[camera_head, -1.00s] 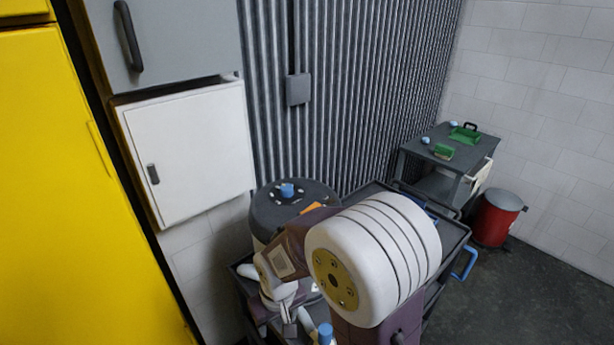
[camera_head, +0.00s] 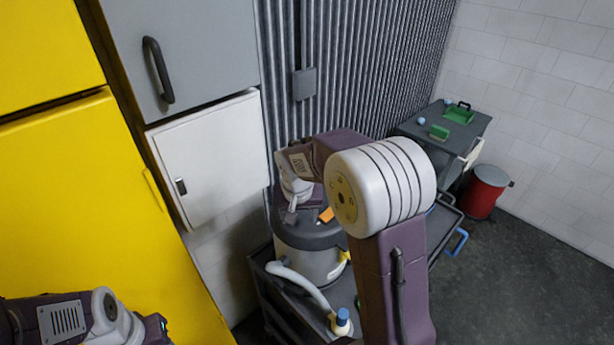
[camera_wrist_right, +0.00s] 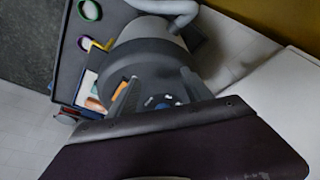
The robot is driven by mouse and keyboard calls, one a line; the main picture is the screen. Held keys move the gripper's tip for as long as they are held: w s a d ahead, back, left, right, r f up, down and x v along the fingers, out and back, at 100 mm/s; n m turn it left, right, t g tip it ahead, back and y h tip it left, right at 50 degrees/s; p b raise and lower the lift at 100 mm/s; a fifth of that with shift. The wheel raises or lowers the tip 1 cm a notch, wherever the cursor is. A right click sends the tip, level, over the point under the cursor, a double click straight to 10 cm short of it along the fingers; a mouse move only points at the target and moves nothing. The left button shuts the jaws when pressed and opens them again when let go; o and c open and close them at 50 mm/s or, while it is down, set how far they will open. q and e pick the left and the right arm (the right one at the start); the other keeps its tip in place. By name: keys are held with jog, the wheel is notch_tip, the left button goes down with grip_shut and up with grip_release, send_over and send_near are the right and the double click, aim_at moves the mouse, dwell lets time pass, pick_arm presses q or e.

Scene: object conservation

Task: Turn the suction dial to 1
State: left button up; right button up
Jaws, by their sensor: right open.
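The grey drum-shaped vacuum (camera_head: 308,262) stands on the dark cart, and its top is partly hidden by my right arm in the head view. My right gripper (camera_head: 291,214) is over the vacuum's top. In the right wrist view its two grey fingers (camera_wrist_right: 158,92) are spread over the lid (camera_wrist_right: 145,75), with nothing held. The small blue dial (camera_wrist_right: 164,104) shows low between the fingers, with white marks beside it; its setting cannot be read. The dial is hidden in the head view. My left gripper (camera_head: 155,330) is at the bottom left edge, its fingers not clear.
A pale hose (camera_head: 305,285) with a blue end (camera_head: 342,316) lies at the cart's front. Yellow cabinets (camera_head: 80,210) and a white cupboard (camera_head: 215,160) stand at left. A grey side table (camera_head: 415,127) and a red bin (camera_head: 484,192) stand at back right.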

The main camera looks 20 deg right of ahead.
jog(key=w+d+r+m+h, duration=0.1)
jog(key=w+d+r+m, duration=0.15)
jog(key=w, duration=0.25)
jog(key=w+d+r+m+h, duration=0.1)
jog(key=w+d+r+m, duration=0.15)
jog(key=w, duration=0.25)
jog(key=p+x, duration=0.1)
jog(key=x, duration=0.1)
jog(key=p+x, duration=0.1)
jog(key=x, duration=0.2)
jog(key=a+p+x, duration=0.1)
jog(key=x, duration=0.2)
jog(key=shift+d+f, duration=0.1)
jog(key=shift+f, duration=0.1)
jog(key=shift+w+d+f, duration=0.1)
jog(key=shift+w+f, duration=0.1)
jog(key=shift+f, duration=0.3)
grip_shut()
